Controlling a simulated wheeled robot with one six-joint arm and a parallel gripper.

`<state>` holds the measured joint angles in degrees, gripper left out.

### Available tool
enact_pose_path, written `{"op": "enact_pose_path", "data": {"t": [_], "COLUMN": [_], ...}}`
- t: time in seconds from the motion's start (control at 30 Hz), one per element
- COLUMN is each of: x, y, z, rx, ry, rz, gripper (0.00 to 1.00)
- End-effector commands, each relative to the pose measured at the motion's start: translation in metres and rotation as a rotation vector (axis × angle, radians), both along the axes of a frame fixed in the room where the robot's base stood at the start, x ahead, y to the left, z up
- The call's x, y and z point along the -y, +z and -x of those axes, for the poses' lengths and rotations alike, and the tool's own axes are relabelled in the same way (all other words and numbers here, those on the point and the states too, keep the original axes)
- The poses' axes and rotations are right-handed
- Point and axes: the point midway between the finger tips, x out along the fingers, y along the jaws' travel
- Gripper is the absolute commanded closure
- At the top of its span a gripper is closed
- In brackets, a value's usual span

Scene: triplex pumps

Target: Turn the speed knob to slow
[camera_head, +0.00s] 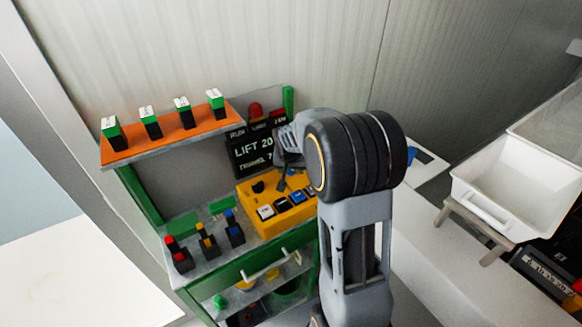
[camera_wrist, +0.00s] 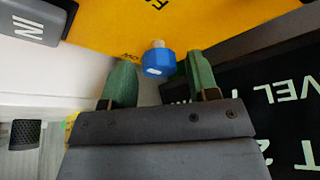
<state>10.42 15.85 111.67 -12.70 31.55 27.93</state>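The yellow control box (camera_head: 262,226) stands on the green-framed bench in the head view and fills the top of the wrist view (camera_wrist: 130,25). In the wrist view a blue faceted knob (camera_wrist: 158,62) with a small white mark sticks out from its yellow face. A small dark label, partly covered and hard to read, is left of the knob. My gripper (camera_wrist: 160,84) has its two green fingers apart, one on each side of the knob's end. I cannot tell whether they touch it. In the head view my arm hides much of the box's right side.
A black display (camera_head: 252,150) stands behind the box; it also shows close on the right in the wrist view (camera_wrist: 285,115). An orange shelf (camera_head: 165,138) with several green-topped blocks is above left. Several coloured switches (camera_head: 204,241) stand left of the box. A white bin (camera_head: 515,185) is at right.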

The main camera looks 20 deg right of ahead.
Motion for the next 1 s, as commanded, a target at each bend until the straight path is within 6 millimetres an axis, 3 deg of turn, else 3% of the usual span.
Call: {"op": "enact_pose_path", "data": {"t": [0.43, 0.73, 1.0], "x": [-0.0001, 0.0005, 0.0017], "y": [0.0003, 0.0009, -0.0002], "z": [0.0001, 0.0003, 0.0008], "rx": [0.000, 0.001, 0.001], "ry": [0.000, 0.045, 0.233], "rz": [0.000, -0.001, -0.002], "gripper": [0.89, 0.89, 0.89]}}
